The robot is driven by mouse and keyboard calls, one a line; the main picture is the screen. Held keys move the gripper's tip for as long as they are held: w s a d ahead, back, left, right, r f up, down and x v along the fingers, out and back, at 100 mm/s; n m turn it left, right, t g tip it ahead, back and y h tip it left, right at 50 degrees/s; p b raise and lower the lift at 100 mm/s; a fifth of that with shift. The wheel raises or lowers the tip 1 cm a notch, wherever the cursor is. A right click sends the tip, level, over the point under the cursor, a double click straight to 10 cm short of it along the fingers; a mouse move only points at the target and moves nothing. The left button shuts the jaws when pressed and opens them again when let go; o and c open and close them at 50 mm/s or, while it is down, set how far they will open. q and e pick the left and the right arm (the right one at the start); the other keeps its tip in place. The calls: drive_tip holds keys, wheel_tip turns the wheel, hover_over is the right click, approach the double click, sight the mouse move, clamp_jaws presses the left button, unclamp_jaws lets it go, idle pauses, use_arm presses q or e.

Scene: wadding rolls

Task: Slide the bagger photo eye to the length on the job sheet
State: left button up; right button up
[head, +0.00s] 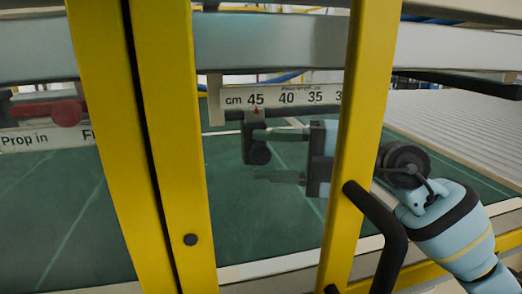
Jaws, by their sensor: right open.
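The photo eye (249,143) is a dark block with a round knob, hanging under the white scale strip (274,97). Its red pointer stands at about 45 on the cm scale, where 40 and 35 show to the right and a further number is cut by a yellow post. My right gripper (271,155) reaches in from the right behind that post. Its jaws are open and point left, with the fingertips close to the photo eye's knob; I cannot tell whether they touch it. My left gripper is not in view. No job sheet is readable.
Yellow guard posts (168,150) and (357,120) stand in front of the scale, and the right one has a black handle (385,235). A green bed (60,220) lies below.

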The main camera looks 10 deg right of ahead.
drive_tip(key=shift+x, duration=0.85)
drive_tip(key=shift+c, duration=0.2)
clamp_jaws()
